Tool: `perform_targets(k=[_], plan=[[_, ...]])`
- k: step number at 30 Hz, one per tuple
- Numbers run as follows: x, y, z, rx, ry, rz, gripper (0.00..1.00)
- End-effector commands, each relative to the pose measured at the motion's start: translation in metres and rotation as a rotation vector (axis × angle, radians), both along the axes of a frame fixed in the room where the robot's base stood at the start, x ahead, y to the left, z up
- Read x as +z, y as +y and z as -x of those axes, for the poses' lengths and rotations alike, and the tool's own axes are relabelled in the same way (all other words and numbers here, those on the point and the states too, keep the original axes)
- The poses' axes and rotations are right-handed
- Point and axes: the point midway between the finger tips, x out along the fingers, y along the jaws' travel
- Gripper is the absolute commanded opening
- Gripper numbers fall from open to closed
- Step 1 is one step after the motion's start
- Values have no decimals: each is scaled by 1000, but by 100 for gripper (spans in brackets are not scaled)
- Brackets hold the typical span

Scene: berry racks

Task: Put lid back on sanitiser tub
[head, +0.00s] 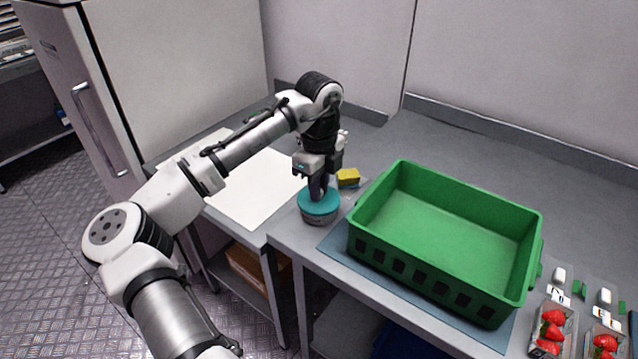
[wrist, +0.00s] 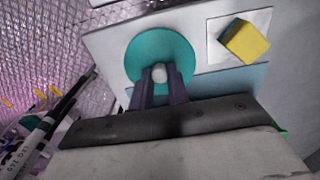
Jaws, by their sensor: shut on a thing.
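The teal lid (head: 318,200) sits on top of the round grey sanitiser tub (head: 320,218) near the front left edge of the worktop. My gripper (head: 318,190) points down over the lid from above. In the wrist view my gripper (wrist: 160,80) is shut on the pale knob at the middle of the lid (wrist: 142,42). The lid looks about level on the tub in the head view. The tub is hidden under the lid in the wrist view, so I cannot tell whether the lid is fully seated.
A yellow sponge (head: 348,177) lies just behind the tub. A green crate (head: 440,290) stands close to the right on a blue mat (head: 338,243). A white board (head: 255,190) lies left. Strawberry punnets (head: 552,330) are at far right. The worktop's back is clear.

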Motion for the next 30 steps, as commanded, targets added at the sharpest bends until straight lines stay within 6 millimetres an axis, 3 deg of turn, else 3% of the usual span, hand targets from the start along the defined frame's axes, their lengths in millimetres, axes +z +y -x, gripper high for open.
perform_targets(k=[10,11,16,22,27,30], plan=[[0,0,0,0,0,0,0],[0,0,0,0,0,0,18],[0,0,0,0,0,0,40],[0,0,0,0,0,0,42],[0,0,0,0,0,0,63],[0,0,0,0,0,0,64]])
